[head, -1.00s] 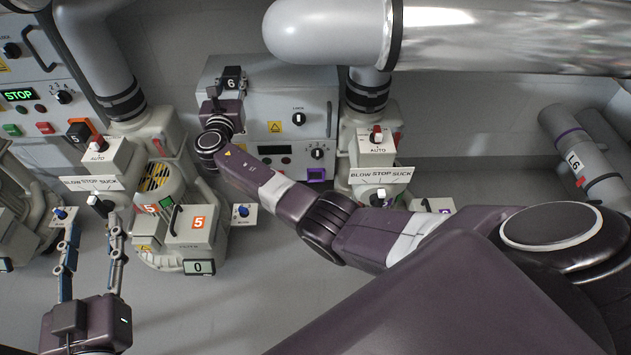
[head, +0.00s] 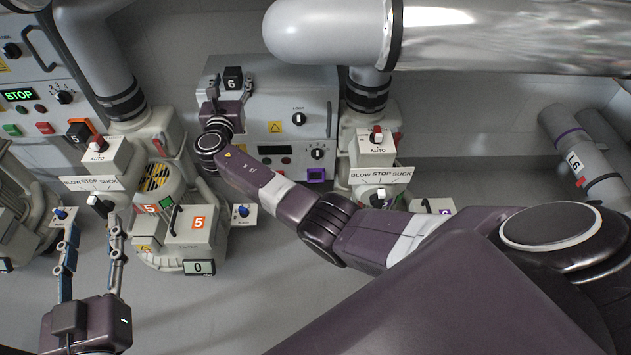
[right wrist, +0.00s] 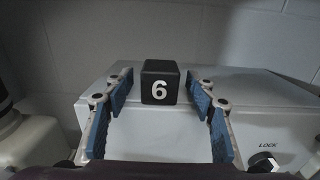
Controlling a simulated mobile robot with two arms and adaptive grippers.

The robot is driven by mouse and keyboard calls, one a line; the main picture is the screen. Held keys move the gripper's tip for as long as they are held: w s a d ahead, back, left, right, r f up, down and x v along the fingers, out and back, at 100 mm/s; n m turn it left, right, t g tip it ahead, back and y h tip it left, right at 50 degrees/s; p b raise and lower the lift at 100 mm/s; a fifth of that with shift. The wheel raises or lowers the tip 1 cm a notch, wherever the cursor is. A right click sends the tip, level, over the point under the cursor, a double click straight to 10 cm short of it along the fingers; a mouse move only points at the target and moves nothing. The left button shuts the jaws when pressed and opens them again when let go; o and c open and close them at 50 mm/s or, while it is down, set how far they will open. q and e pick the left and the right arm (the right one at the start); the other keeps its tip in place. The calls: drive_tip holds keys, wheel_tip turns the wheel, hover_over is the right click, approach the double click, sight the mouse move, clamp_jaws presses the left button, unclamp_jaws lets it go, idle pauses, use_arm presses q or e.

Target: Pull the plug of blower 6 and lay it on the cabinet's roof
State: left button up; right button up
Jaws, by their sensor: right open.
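The plug of blower 6 is a black block with a white 6 (head: 233,76). It rests on the roof of the grey cabinet (head: 285,75), near its front left edge, and also shows in the right wrist view (right wrist: 160,82). My right gripper (head: 231,90) is open, with one finger on each side of the plug. In the right wrist view, gaps show between the plug and both blue finger pads. A purple-framed socket (head: 316,174) is on the cabinet's front. My left gripper (head: 92,226) is open and empty, low at the left, before blower 5's switch.
Blower 5 (head: 160,190) stands left of my right arm, with its black plug (head: 78,134) at the left cabinet. Blower 6's switch panel (head: 382,176) is behind my right arm. A large pipe (head: 330,30) crosses above the cabinet. The cabinet roof beside the plug is clear.

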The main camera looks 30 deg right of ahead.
use_arm(q)
drive_tip(key=s+a+f+g+y+p, duration=0.1)
drive_tip(key=s+a+f+g+p, duration=0.1)
drive_tip(key=s+f+g, duration=0.3)
drive_tip(key=s+a+f+g+y+p, duration=0.2)
drive_tip(key=s+a+f+g, duration=0.2)
drive_tip(key=f, duration=0.9)
drive_tip(key=shift+s+g, duration=1.1)
drive_tip(key=shift+s, duration=1)
use_arm(e)
drive_tip(key=v, duration=1.9)
drive_tip(key=shift+s, duration=0.4)
drive_tip(key=shift+a, duration=0.1)
